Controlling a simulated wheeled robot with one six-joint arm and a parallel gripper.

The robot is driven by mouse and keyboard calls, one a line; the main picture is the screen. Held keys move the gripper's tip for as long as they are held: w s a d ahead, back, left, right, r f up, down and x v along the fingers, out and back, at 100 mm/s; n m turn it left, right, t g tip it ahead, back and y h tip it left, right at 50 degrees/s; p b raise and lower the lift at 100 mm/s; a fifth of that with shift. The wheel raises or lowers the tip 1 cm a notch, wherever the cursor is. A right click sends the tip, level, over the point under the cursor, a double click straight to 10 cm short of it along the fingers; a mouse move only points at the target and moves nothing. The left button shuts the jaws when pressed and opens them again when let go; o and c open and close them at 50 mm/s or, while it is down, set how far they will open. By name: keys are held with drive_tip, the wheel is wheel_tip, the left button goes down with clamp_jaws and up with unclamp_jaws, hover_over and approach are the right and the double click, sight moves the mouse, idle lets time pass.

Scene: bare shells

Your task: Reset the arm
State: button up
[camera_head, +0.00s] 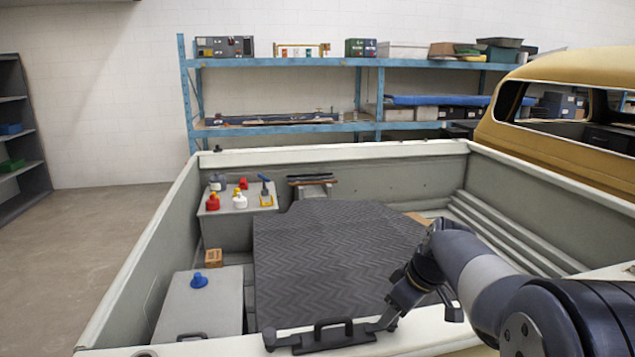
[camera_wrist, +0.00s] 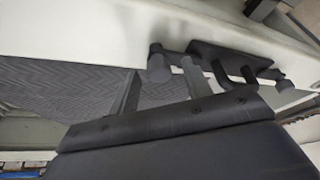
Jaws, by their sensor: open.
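My arm (camera_head: 483,275) reaches in from the lower right of the head view and bends down at the truck bed's near edge. My gripper (camera_wrist: 160,68) is open, with its two grey fingers apart and nothing seen held between them. In the wrist view the fingers point toward the pale tailgate rim and a black handle (camera_wrist: 232,60) with round knobs. The handle also shows in the head view (camera_head: 320,334), on the near rim. One finger looks close to the handle's end; I cannot tell whether they touch.
The truck bed (camera_head: 128,265) holds a dark ribbed mat (camera_head: 330,250), a grey box (camera_head: 205,305) with a blue knob (camera_head: 198,280), and a ledge with several small bottles (camera_head: 240,200). Blue shelving (camera_head: 285,63) stands behind. The yellow cab (camera_head: 570,75) is at right. Floor at left is clear.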

drive_tip(key=shift+d+r+n+g+y+p, duration=0.1)
drive_tip(key=shift+n+g+y+p, duration=0.3)
drive_tip(key=shift+n, duration=0.6)
drive_tip(key=shift+r, duration=0.15)
drive_tip(key=shift+v, duration=1.2)
